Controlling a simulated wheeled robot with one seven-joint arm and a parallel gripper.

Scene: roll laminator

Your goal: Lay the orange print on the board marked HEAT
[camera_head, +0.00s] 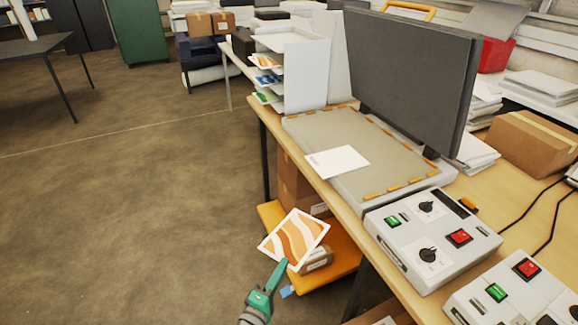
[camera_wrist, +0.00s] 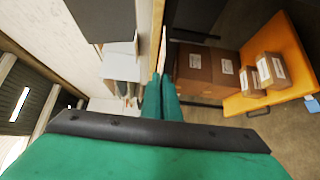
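The orange print (camera_head: 295,238), a white-bordered sheet with orange and cream waves, is held tilted in the air in front of the bench. My green gripper (camera_head: 284,265) is shut on its lower edge. In the wrist view the fingers (camera_wrist: 163,92) are close together and the print is seen nearly edge-on, if at all. A flat press (camera_head: 375,145) with a grey-beige bed, orange edge marks and a raised dark lid stands on the bench, up and right of the print. A white card or board (camera_head: 337,162) lies at its front left; its small marking is unreadable.
A white rack (camera_head: 305,75) with orange, blue and green prints stands behind the press. Two control boxes (camera_head: 432,235) with knobs and buttons are at the right. An orange shelf or cart (camera_head: 338,260) with cartons is below the bench edge.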

